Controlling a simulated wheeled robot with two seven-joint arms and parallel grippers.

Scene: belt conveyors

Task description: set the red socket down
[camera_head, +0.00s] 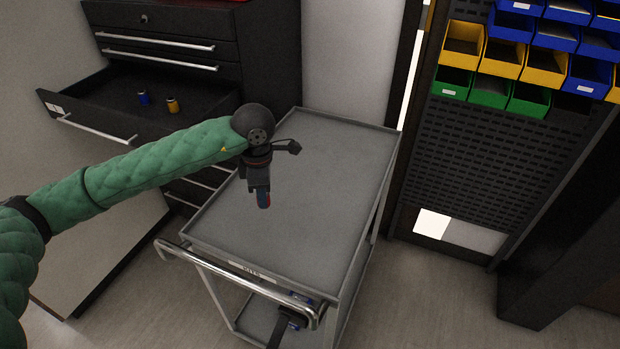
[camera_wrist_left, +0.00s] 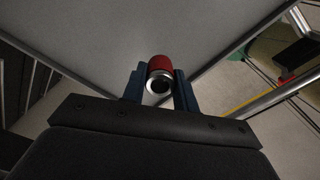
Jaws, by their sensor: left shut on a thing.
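The red socket (camera_head: 268,201) is a small red cylinder with a metal end. In the left wrist view the socket (camera_wrist_left: 160,65) sits between the two blue fingers. My left gripper (camera_head: 263,197) is shut on it and points down over the grey top of the cart (camera_head: 310,215). I cannot tell whether the socket touches the cart top. What looks like my right gripper (camera_head: 296,311) shows at the bottom, by the cart's handle; its jaws are not clear.
The cart top is bare with a low raised rim. An open drawer (camera_head: 85,110) at the left holds a blue socket (camera_head: 143,98) and a yellow socket (camera_head: 173,105). The cart's push handle (camera_head: 240,287) is in front. Coloured bins (camera_head: 500,58) hang at the upper right.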

